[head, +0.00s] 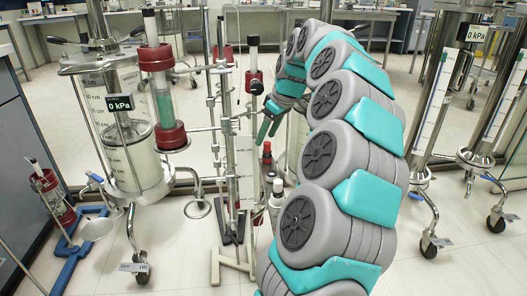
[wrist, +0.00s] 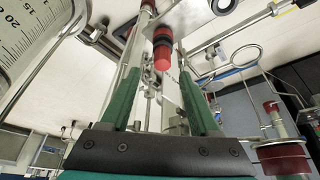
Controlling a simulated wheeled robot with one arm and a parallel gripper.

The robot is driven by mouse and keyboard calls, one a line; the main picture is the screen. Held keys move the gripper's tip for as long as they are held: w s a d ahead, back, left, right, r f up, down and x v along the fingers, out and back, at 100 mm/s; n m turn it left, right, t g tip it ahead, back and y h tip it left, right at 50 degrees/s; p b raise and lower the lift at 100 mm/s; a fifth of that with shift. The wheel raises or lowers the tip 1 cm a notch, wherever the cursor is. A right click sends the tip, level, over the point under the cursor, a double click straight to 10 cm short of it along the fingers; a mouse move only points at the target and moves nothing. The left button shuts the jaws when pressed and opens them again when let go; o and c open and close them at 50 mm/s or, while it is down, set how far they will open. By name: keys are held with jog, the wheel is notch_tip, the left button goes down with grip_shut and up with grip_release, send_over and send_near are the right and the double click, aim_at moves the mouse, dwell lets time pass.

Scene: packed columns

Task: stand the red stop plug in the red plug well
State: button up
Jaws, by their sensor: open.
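The red stop plug (head: 266,147) appears as a small upright red cylinder with a dark band, just below my gripper in the head view. In the wrist view the red plug (wrist: 162,62) shows beyond and between my two green fingers, with the dark band behind its red end. My gripper (head: 269,127) is open, its fingers pointing down, and I see nothing held between them. The fingers (wrist: 160,85) stand apart on either side of the plug in the wrist view. What the plug's lower end stands in is hard to make out. I cannot pick out the red plug well with certainty.
A column with red end fittings (head: 160,58) and a clear cylinder with a 0 kPa display (head: 118,103) stand at left. A rod stand (head: 226,125) is close left of my gripper. A white-topped bottle-like piece (head: 277,186) stands just in front.

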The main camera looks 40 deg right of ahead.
aim_at(267, 152)
jog(key=shift+s+f+x, duration=0.1)
jog(key=shift+s+x, duration=0.05)
jog(key=shift+x, duration=0.9)
jog(key=shift+s+f+x, duration=0.1)
jog(key=shift+s+x, duration=0.1)
jog(key=shift+x, duration=0.8)
jog(key=shift+s+x, duration=0.15)
jog(key=shift+x, duration=0.9)
grip_shut()
